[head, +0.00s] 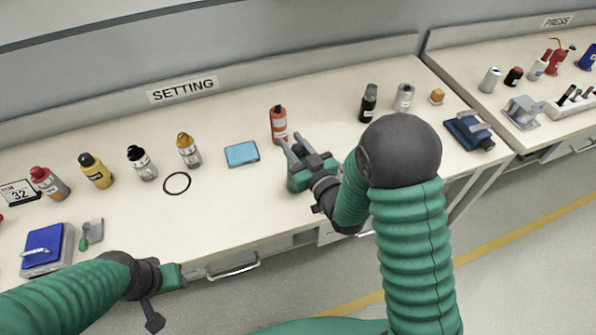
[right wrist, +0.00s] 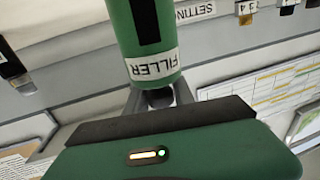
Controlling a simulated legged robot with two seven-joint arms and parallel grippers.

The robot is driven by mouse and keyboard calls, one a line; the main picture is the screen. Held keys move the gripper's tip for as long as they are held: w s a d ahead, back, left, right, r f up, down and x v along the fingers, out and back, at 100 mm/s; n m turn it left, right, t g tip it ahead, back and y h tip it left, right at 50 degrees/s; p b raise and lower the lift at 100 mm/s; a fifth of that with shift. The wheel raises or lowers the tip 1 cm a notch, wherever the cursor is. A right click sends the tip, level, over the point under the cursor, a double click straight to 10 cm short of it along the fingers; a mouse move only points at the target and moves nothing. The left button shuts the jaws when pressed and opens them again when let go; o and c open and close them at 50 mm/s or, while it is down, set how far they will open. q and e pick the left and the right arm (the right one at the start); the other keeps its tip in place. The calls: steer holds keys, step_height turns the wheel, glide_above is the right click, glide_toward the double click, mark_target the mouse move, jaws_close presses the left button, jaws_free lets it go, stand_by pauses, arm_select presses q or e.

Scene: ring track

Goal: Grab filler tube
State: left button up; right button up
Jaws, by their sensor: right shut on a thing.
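A green tube with a white FILLER label (right wrist: 150,45) shows in the right wrist view, with its label upside down. My right gripper (right wrist: 160,98) is shut on the near end of this filler tube, and its grey fingers lie on either side of a dark neck. In the head view my right gripper (head: 292,148) is over the SETTING bench. I cannot tell the green tube from the gripper's own green body there. A red bottle (head: 278,124) shows just past the fingertips. My left gripper (head: 172,276) is at the bench's front edge, its fingers unclear.
The bench (head: 225,215) has free room at its front middle. A blue pad (head: 242,154), a black ring (head: 177,184) and several bottles lie or stand left of my right gripper. A black bottle (head: 368,103), a grey can (head: 403,97) and a blue device (head: 467,131) are to its right.

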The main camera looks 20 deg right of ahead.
steer(key=shift+w+a+f, duration=0.1)
steer(key=shift+w+a, duration=0.05)
steer(key=shift+a, duration=0.1)
steer(key=shift+c, duration=1.2)
steer(key=shift+a, duration=0.3)
steer(key=shift+c, duration=1.1)
steer(key=shift+a+r, duration=0.2)
jaws_close()
steer(key=shift+d+f, duration=0.1)
steer(key=shift+d, duration=0.45)
steer(key=shift+a, duration=0.1)
